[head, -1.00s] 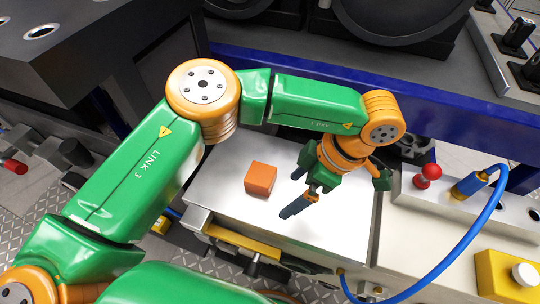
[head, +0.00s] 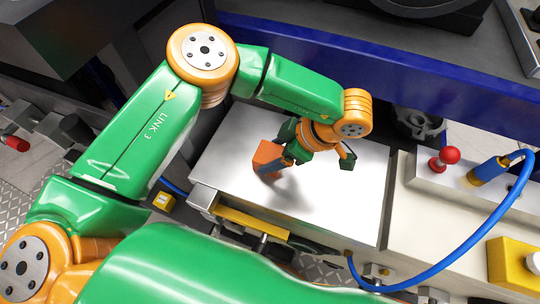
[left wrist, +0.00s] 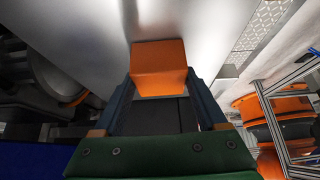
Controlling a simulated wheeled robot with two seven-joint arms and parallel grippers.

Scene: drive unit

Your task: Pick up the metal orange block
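The orange block (head: 267,155) is on the bright metal plate (head: 320,205), toward its left side. My left gripper (head: 276,163) is at the block, with its dark fingers partly hidden against it. In the left wrist view the block (left wrist: 158,65) sits between the two fingertips, one finger on each side. The fingers look touching or very close to its sides. I cannot tell whether they are closed on it or whether the block is lifted. My right gripper is not in view.
A blue wall or beam (head: 400,75) runs behind the plate. To the right are a red-knobbed lever (head: 446,157), a blue hose (head: 475,248) and a yellow box with a white button (head: 515,262). The plate's right part is clear.

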